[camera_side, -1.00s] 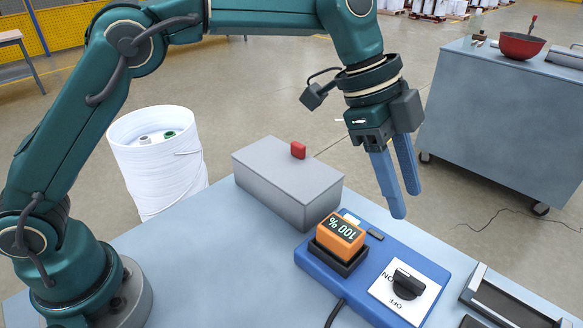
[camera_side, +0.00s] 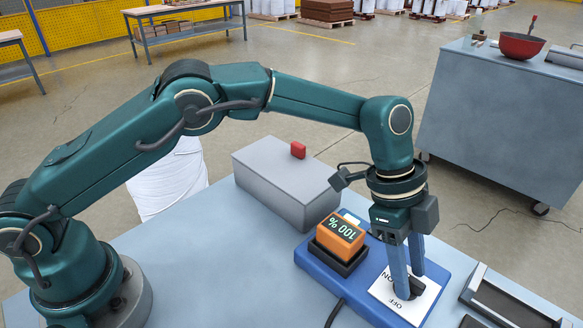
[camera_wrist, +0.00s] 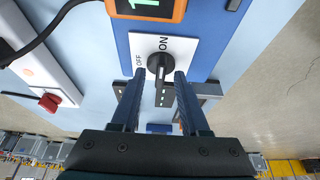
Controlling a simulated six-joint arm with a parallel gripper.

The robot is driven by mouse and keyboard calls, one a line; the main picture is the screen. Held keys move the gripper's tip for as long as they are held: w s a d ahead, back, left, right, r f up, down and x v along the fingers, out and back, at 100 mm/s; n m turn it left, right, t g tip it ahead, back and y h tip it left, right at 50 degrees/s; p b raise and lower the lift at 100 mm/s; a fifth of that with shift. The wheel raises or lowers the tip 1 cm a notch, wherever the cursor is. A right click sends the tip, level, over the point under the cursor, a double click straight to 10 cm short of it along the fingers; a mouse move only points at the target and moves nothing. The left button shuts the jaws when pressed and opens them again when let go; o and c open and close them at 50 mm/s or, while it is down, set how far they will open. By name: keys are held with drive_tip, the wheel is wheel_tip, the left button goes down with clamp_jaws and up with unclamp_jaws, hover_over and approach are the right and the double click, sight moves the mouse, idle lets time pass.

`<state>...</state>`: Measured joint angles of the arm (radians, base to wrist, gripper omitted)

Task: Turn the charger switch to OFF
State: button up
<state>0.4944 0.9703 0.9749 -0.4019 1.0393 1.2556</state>
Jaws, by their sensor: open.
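The charger (camera_side: 322,264) is a blue base with an orange battery (camera_side: 340,233) reading "100 %" seated in its dark holder. The switch is a black knob on a white plate (camera_side: 384,291) marked ON and OFF. In the wrist view the knob (camera_wrist: 160,64) lies between the tips of my open gripper (camera_wrist: 159,76), with OFF at upper left and ON at upper right. I cannot tell exactly which mark the knob points at. In the side view my gripper (camera_side: 411,284) points down at the plate, and its fingers largely hide the knob.
A grey box (camera_side: 287,185) with a red button (camera_side: 298,150) stands behind the charger. A dark-edged tray (camera_side: 505,298) lies close on the right. A black cable (camera_side: 336,312) leaves the charger's front. The table left of the charger is clear.

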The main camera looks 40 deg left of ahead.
clamp_jaws()
drive_tip(key=shift+s+n, duration=0.1)
drive_tip(key=shift+n, duration=0.3)
drive_tip(key=n+t, duration=0.1)
drive_tip(key=n, duration=0.2)
drive_tip(key=shift+s+n+t, duration=0.1)
drive_tip(key=shift+n+t, duration=0.3)
drive_tip(key=n, duration=0.2)
drive_tip(key=n+t+y, duration=0.1)
drive_tip(key=n, duration=0.1)
drive_tip(key=shift+d+t, duration=0.15)
drive_tip(key=shift+t, duration=0.15)
drive_tip(key=n, duration=0.2)
drive_tip(key=n+y, duration=0.1)
drive_tip(key=n, duration=0.2)
drive_tip(key=shift+s+d+t+y, duration=0.1)
drive_tip(key=shift+t+y, duration=0.2)
drive_tip(key=shift+t, duration=0.1)
drive_tip(key=n+y, duration=0.1)
drive_tip(key=n, duration=0.3)
drive_tip(key=shift+y, duration=0.4)
drive_tip(key=shift+n, duration=0.3)
